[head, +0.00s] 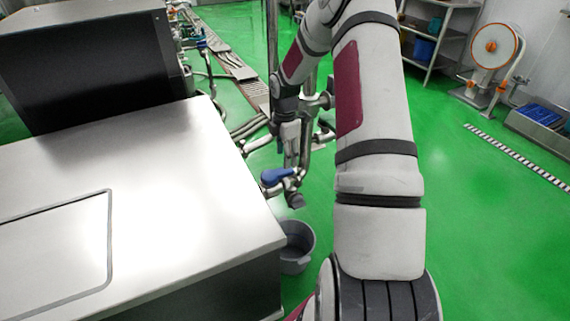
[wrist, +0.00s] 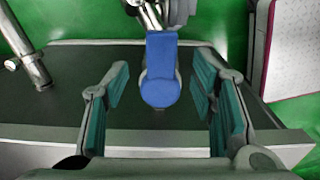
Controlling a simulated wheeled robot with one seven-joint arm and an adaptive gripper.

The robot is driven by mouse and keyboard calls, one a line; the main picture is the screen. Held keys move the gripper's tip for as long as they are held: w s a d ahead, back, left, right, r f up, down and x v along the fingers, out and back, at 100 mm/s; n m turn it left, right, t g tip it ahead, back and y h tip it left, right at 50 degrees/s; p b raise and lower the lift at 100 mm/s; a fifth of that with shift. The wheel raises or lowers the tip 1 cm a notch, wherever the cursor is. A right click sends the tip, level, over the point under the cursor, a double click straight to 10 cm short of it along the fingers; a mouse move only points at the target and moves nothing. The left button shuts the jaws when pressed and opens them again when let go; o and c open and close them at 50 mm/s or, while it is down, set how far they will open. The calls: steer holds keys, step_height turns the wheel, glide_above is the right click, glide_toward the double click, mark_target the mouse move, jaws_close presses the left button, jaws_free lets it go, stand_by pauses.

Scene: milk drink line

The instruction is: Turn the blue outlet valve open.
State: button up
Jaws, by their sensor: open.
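The blue outlet valve handle (head: 277,176) sits on a metal pipe fitting just beyond the right edge of the steel table. In the wrist view the blue handle (wrist: 161,75) lies between the fingers of my gripper (wrist: 160,82), with a visible gap on each side. The gripper is open and holds nothing. In the head view my gripper (head: 291,155) is pointing down just above the handle, and my arm hides part of the pipework behind it.
A grey bucket (head: 297,247) stands on the green floor below the valve. The steel table (head: 170,190) fills the left, with a dark box (head: 95,70) behind it. An orange-and-white hose reel (head: 493,50) and shelves (head: 433,40) are far right. The floor on the right is mostly clear.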

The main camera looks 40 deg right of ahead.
step_height(320, 180, up, 6)
steer(key=shift+r, duration=0.2)
stand_by(0.5)
steer(key=s+a+r+m+h, duration=0.1)
steer(key=s+a+r+m, duration=0.3)
steer(key=s+a+r, duration=0.45)
steer(key=s+a+r+m+h, duration=0.1)
steer(key=s+a+r+m, duration=0.3)
steer(key=a+r, duration=0.7)
steer(key=s+a+r+m+t+y, duration=0.1)
steer(key=s+a+m, duration=0.35)
steer(key=s, duration=0.65)
steer(key=s+a+r+m+y, duration=0.1)
steer(key=s+a+m, duration=0.3)
steer(key=s, duration=0.6)
step_height(320, 180, up, 15)
steer(key=a+n+t+p, duration=0.1)
steer(key=t+p, duration=0.2)
steer(key=p, duration=1.1)
